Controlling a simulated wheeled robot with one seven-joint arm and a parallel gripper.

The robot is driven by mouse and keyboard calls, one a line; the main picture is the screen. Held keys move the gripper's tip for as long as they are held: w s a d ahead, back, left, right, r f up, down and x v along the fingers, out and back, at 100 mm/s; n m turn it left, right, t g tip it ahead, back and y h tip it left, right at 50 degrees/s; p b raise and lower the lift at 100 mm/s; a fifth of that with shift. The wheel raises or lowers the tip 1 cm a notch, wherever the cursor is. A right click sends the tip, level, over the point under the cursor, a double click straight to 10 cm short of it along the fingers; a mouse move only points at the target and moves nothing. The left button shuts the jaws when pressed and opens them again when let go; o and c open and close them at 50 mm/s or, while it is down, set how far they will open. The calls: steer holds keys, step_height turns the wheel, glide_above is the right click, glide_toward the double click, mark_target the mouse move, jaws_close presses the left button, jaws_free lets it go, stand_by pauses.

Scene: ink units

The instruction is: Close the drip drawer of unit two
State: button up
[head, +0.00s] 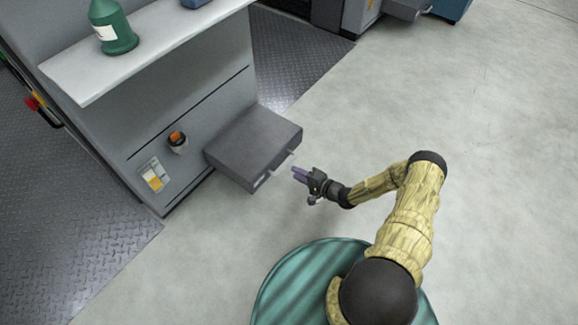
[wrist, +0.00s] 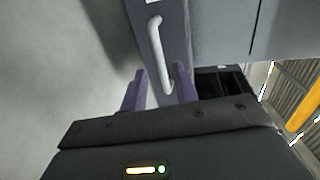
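The grey drip drawer (head: 252,143) sticks out from the lower front of the ink unit (head: 190,105) in the head view. Its pale bar handle (head: 276,170) is on the outer front face. In the wrist view the handle (wrist: 156,52) runs along the narrow drawer front (wrist: 139,18). My gripper (head: 300,174) is just in front of the drawer front, near the handle. In the wrist view its two purple fingers (wrist: 160,78) are apart, with the lower end of the handle between them in the picture. I cannot tell whether they touch it.
A white shelf (head: 150,48) above the drawer bears a green bottle (head: 117,38). Open grey floor (head: 480,120) lies right. Another unit (head: 360,14) stands behind.

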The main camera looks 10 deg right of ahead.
steer(key=p+v, duration=0.3)
steer(key=v, duration=0.7)
steer(key=s+a+r+n+g+h+p, duration=0.1)
steer(key=s+r+n+g+h+p, duration=0.25)
steer(key=r, duration=1.25)
steer(key=s+a+r+n+g+h+p, duration=0.15)
steer(key=s+r+n+h, duration=0.35)
steer(key=r, duration=1.1)
steer(key=s+a+r+n+g+h+p, duration=0.1)
steer(key=s+a+r+g+h+p, duration=0.35)
steer(key=r, duration=1.05)
steer(key=s+d+r+t+y+p, duration=0.1)
steer(key=d+r+y+p, duration=0.1)
steer(key=r+p, duration=3.3)
step_height(320, 180, up, 3)
steer(key=shift+s+d+f, duration=0.1)
steer(key=shift+s+d, duration=0.1)
steer(key=shift+d, duration=0.35)
